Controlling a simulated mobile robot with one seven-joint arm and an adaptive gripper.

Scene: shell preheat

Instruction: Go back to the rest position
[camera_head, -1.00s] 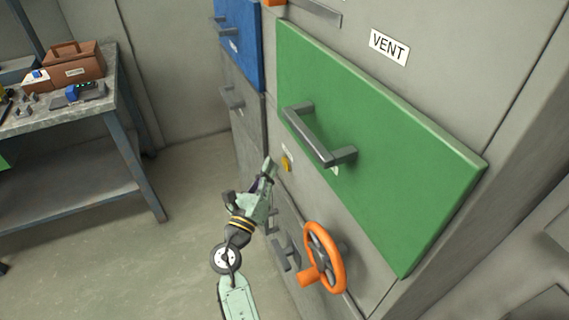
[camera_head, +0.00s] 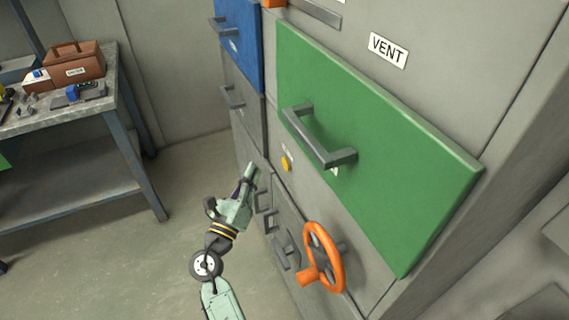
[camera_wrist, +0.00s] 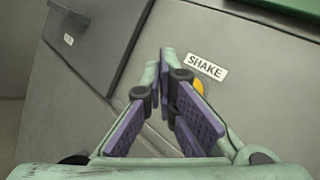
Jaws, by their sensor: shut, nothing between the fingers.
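My gripper (camera_head: 253,171) is in front of the grey cabinet face, low and left of the green panel (camera_head: 370,150). In the wrist view my gripper (camera_wrist: 166,62) has its fingertips together with nothing between them. Beyond it, a yellow button (camera_wrist: 198,86) sits below a label reading SHAKE (camera_wrist: 207,67). In the head view the yellow button (camera_head: 286,163) is right of my fingertips and apart from them.
An orange handwheel (camera_head: 324,258) and grey handles (camera_head: 284,246) stick out at the lower right of my gripper. A blue panel (camera_head: 238,40) is at the upper left of the cabinet. A workbench (camera_head: 70,118) stands at left, with open floor (camera_head: 110,265) between.

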